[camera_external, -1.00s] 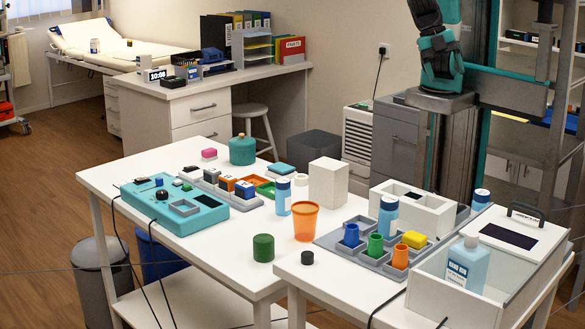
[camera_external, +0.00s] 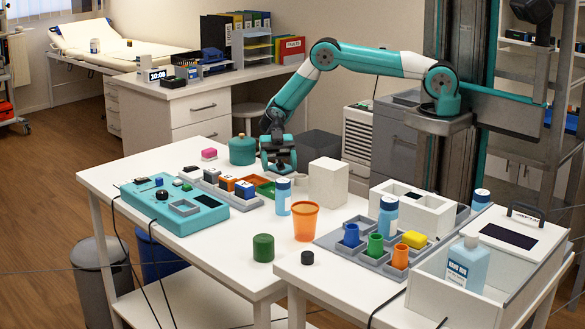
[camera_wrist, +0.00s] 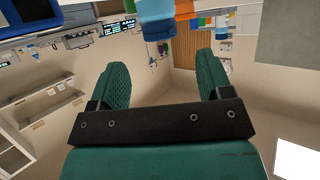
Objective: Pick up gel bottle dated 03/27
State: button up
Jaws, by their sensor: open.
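One bottle (camera_external: 283,197) stands upright on the left table, beside the orange cup. Another bottle (camera_external: 388,216) stands upright in the grey tray, and one (camera_external: 480,200) stands behind the white bin. A larger bottle (camera_external: 467,264) with a label stands inside the white bin. No date is legible on any of them. My gripper (camera_external: 279,160) is open and empty, above the back of the left table, close behind the first bottle. In the wrist view its fingers (camera_wrist: 163,80) are apart, with a blue object (camera_wrist: 155,20) beyond them.
An orange cup (camera_external: 306,222), a white block (camera_external: 328,183) and a green cylinder (camera_external: 263,248) stand near the first bottle. A teal jar (camera_external: 242,150) is left of my gripper. The teal control box (camera_external: 172,205) lies further left. The left table's front is partly clear.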

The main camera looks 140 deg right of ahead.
aim_at(283, 180)
jog(key=p+x, duration=0.2)
jog(key=x, duration=0.5)
jog(key=shift+a+f, duration=0.1)
jog(key=shift+a, duration=0.05)
jog(key=c, duration=1)
